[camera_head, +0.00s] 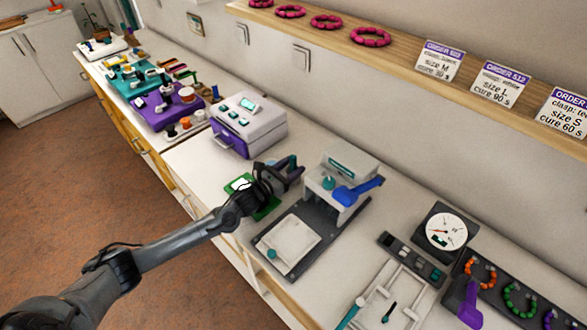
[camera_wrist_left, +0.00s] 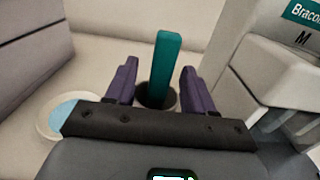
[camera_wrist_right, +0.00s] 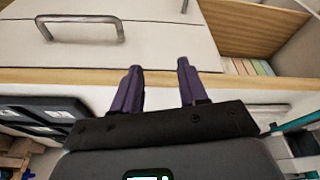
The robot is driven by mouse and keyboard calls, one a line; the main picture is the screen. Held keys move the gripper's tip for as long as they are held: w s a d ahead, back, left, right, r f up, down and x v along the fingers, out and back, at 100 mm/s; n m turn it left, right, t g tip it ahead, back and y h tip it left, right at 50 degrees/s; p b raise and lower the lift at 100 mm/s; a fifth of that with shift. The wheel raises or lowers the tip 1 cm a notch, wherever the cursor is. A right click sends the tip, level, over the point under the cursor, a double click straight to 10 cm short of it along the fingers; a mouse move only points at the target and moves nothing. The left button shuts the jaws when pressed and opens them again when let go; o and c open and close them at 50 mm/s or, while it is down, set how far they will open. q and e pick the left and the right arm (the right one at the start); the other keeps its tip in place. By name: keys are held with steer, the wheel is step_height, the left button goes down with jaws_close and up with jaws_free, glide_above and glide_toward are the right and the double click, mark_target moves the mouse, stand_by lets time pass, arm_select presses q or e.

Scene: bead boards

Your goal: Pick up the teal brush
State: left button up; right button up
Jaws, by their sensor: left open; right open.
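The teal brush (camera_wrist_left: 167,62) shows in the left wrist view as a flat teal handle standing nearly upright in a small dark round cup (camera_wrist_left: 143,96). My left gripper (camera_wrist_left: 159,68) is open, with one purple finger on each side of the handle. Gaps show beside the handle, so the fingers look apart from it. In the head view my left gripper (camera_head: 296,168) is over the bench, and the brush cannot be made out clearly there. My right gripper (camera_wrist_right: 159,67) is open and empty, above a drawer unit in the right wrist view.
A white press with a blue lever (camera_head: 357,192) stands close to the right of my left gripper. A white and purple box machine (camera_head: 250,124) is behind it on the left. A green mat (camera_head: 268,209) lies under my left wrist. A pale dish (camera_wrist_left: 45,122) is nearby.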

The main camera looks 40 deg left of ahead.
arm_select(q)
steer(key=shift+w+d, duration=0.1)
steer(key=shift+w, duration=0.45)
steer(key=shift+c, duration=0.3)
jaws_close()
step_height(320, 180, up, 10)
steer(key=shift+p, duration=1)
